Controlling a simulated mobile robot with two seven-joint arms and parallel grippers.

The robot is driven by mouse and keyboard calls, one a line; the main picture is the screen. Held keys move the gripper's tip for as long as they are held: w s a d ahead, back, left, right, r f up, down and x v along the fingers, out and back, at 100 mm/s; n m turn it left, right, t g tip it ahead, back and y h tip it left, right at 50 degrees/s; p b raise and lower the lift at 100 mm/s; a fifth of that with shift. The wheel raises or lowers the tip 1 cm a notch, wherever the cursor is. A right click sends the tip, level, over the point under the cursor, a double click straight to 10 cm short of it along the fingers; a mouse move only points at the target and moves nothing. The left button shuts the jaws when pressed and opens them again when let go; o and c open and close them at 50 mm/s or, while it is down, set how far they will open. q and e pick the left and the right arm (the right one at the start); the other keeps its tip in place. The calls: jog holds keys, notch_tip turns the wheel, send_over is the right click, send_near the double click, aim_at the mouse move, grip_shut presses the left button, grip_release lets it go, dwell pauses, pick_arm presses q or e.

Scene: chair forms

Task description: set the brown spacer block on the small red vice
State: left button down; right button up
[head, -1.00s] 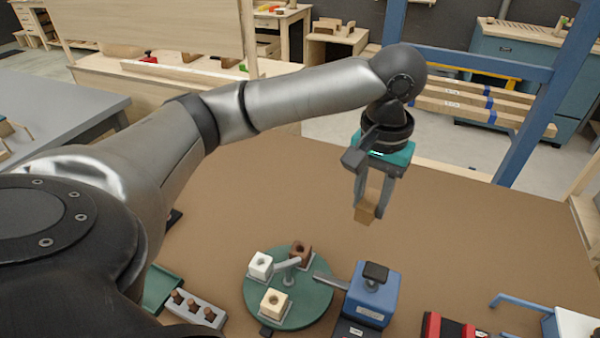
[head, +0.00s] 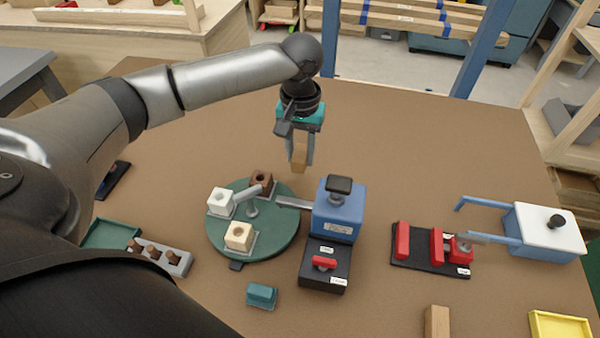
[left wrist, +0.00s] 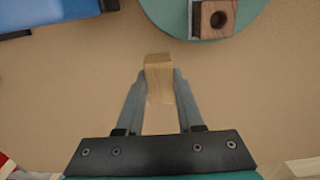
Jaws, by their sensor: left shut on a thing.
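A plain brown wooden block, the spacer block (head: 299,152), is between the fingers of my left gripper (head: 301,163). The gripper is shut on it and holds it above the table, behind the green turntable and the blue machine. It also shows in the left wrist view (left wrist: 159,74), gripped at the fingertips with its end sticking out. The small red vice (head: 403,241) has red jaws on a black base and stands at the right, in front of and to the right of my gripper. The gap between its jaws looks empty. My right gripper is not in view.
The green turntable (head: 275,236) carries white, cream and dark brown holed blocks. The blue machine (head: 338,216) stands between it and the vice. A blue-framed white box (head: 545,232), a second wooden block (head: 437,321) and a yellow tray (head: 560,325) are at the right. The back of the table is clear.

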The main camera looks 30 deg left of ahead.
aim_at(301, 180)
pick_arm(q)
jog(key=shift+f, duration=0.5)
notch_tip(301, 180, down, 5)
jog(key=shift+r+b, duration=0.1)
jog(key=shift+b, duration=0.85)
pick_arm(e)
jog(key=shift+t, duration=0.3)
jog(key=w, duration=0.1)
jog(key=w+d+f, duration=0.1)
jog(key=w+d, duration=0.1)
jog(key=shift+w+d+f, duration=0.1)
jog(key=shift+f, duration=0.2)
pick_arm(q)
jog(key=c, duration=1)
grip_release()
jog(key=o, duration=0.5)
jog(key=shift+c, duration=0.2)
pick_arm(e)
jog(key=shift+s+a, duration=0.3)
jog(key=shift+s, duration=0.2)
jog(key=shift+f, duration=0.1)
